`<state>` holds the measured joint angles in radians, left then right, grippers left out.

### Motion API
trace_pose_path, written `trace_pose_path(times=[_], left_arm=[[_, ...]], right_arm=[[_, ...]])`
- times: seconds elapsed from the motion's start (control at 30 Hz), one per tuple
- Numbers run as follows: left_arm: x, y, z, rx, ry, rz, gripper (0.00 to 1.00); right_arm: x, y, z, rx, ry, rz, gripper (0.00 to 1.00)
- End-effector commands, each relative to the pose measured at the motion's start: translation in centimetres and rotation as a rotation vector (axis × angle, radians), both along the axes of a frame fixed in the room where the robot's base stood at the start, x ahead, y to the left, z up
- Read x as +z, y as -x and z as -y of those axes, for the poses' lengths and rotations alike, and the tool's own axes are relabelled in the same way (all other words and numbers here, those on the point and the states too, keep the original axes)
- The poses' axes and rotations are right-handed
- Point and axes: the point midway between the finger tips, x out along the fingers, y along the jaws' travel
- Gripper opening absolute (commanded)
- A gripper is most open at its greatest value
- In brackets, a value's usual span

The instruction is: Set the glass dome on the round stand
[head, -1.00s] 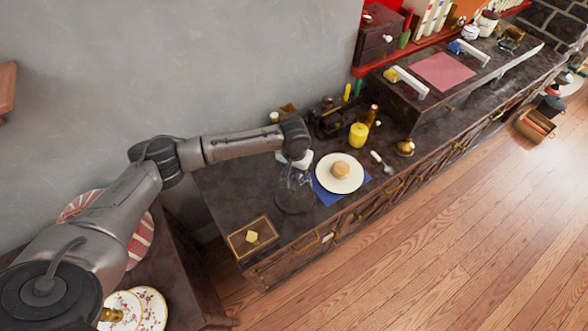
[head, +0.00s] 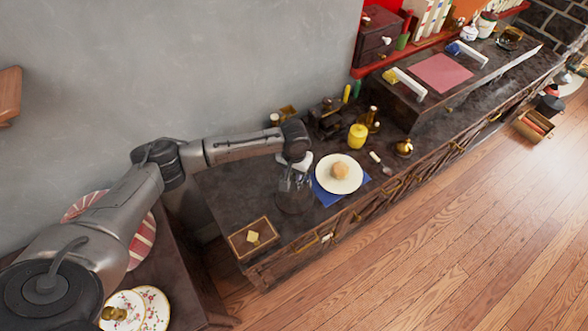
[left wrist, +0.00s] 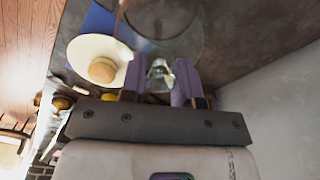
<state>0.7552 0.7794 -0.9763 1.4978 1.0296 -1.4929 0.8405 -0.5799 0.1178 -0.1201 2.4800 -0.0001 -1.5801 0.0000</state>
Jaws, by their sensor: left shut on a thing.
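The clear glass dome (head: 294,198) is at the front part of the dark counter, just left of the plate. My left gripper (head: 298,166) is above it, shut on its top knob. In the left wrist view the knob (left wrist: 160,72) sits between the two fingers, with the see-through dome (left wrist: 165,28) beyond. A white round plate (head: 326,182), which looks like the round stand, lies over a blue cloth and bears a tan bun (head: 340,171). I cannot tell whether the dome touches the counter. My right gripper is out of view.
A wooden tray (head: 240,247) with a yellow piece lies at the counter's near left corner. A yellow jar (head: 358,136), a dark machine (head: 326,118) and brass pieces (head: 403,148) stand behind and right of the plate. A grey wall (head: 150,70) backs the counter.

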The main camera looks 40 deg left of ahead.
Motion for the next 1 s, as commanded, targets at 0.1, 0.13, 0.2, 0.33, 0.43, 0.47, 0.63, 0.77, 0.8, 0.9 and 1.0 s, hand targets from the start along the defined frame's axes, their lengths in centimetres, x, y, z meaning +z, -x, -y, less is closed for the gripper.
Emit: trace_pose_path(times=[0.1, 0.13, 0.2, 0.33, 0.43, 0.47, 0.63, 0.77, 0.8, 0.9, 1.0], left_arm=[[0.0, 0.0, 0.0, 0.0, 0.001, 0.001, 0.06], [0.0, 0.0, 0.0, 0.0, 0.0, 0.001, 0.06], [0.0, 0.0, 0.0, 0.0, 0.0, 0.001, 0.06], [0.0, 0.0, 0.0, 0.0, 0.0, 0.001, 0.06], [0.0, 0.0, 0.0, 0.001, 0.0, 0.001, 0.06], [0.0, 0.0, 0.0, 0.001, 0.0, 0.001, 0.06], [0.1, 0.0, 0.0, 0.001, 0.0, 0.001, 0.06], [0.1, 0.0, 0.0, 0.001, 0.0, 0.0, 0.06], [0.1, 0.0, 0.0, 0.001, 0.0, 0.0, 0.06], [0.1, 0.0, 0.0, 0.001, 0.0, 0.0, 0.06], [0.2, 0.0, 0.0, 0.001, -0.001, 0.0, 0.06]], right_arm=[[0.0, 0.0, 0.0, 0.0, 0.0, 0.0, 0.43], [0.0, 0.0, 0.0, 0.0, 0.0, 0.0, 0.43], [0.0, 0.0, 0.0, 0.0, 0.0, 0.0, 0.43], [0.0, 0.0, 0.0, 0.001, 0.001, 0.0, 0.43], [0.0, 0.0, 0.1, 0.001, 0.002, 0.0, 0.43], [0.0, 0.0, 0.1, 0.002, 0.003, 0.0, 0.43], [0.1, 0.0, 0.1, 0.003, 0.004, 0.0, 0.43], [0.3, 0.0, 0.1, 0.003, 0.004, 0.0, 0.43], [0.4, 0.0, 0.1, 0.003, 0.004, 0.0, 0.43], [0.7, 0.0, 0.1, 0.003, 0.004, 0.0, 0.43], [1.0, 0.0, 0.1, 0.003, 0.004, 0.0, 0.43]])
